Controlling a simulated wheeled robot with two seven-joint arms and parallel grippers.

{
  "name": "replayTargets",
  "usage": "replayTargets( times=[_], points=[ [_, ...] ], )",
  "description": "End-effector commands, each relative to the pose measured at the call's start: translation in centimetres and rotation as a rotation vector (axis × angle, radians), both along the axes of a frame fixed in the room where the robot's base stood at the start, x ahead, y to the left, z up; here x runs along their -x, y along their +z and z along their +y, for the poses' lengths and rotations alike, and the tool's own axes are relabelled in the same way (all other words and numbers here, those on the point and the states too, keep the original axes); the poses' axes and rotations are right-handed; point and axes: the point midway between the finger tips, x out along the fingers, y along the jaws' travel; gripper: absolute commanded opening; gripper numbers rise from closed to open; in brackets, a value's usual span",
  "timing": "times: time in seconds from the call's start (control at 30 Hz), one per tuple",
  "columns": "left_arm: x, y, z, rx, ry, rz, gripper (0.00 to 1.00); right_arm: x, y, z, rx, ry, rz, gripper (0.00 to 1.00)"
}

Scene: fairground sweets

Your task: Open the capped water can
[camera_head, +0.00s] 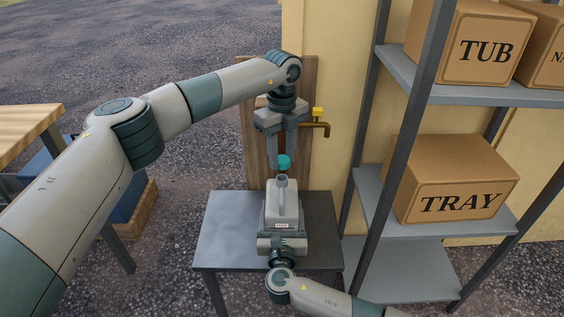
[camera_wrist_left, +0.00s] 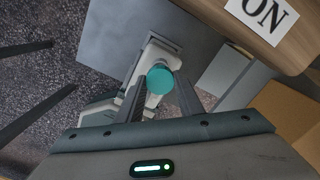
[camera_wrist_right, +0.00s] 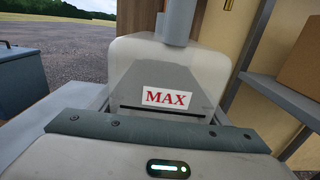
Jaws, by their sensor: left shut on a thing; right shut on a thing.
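The water can (camera_head: 283,210) is pale grey with a handle and an upright neck (camera_head: 281,181), standing on a grey metal table. My left gripper (camera_head: 285,156), coming down from above, is shut on the round teal cap (camera_head: 284,163). The cap is just above the neck and looks apart from it. In the left wrist view the cap (camera_wrist_left: 159,80) sits between the fingertips and hides the neck's mouth. My right gripper (camera_head: 283,244) is shut on the can's near side, low down. The can's MAX label (camera_wrist_right: 167,98) shows in the right wrist view.
The grey table (camera_head: 222,228) has bare room left and right of the can. A shelf rack (camera_head: 425,230) with TRAY (camera_head: 458,185) and TUB (camera_head: 478,45) boxes stands at right.

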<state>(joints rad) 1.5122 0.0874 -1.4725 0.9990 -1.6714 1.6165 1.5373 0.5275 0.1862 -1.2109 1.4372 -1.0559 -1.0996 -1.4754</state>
Motion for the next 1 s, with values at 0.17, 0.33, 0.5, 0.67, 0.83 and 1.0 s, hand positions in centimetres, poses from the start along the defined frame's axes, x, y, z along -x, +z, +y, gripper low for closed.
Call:
replayTargets(
  times=[0.17, 0.33, 0.5, 0.67, 0.83, 1.0],
  points=[
    [0.0, 0.2, 0.0, 0.0, 0.0, 0.0, 0.07, 0.0, 0.0, 0.0, 0.0, 0.0, 0.0, 0.07],
    [0.0, 0.2, 0.0, 0.0, 0.0, 0.0, 0.07, 0.0, 0.0, 0.0, 0.0, 0.0, 0.0, 0.84],
    [0.0, 0.2, 0.0, 0.0, 0.0, 0.0, 0.07, 0.0, 0.0, 0.0, 0.0, 0.0, 0.0, 0.92],
    [0.0, 0.2, 0.0, 0.0, 0.0, 0.0, 0.07, 0.0, 0.0, 0.0, 0.0, 0.0, 0.0, 0.92],
    [0.0, 0.3, 0.0, 0.0, 0.0, 0.0, 0.07, 0.6, 0.0, 0.0, 0.001, 0.0, 0.001, 0.92],
    [0.0, 0.7, 0.0, 0.0, 0.0, 0.0, 0.07, 2.4, 0.0, 0.0, -0.001, 0.001, 0.003, 0.92]
  ],
)
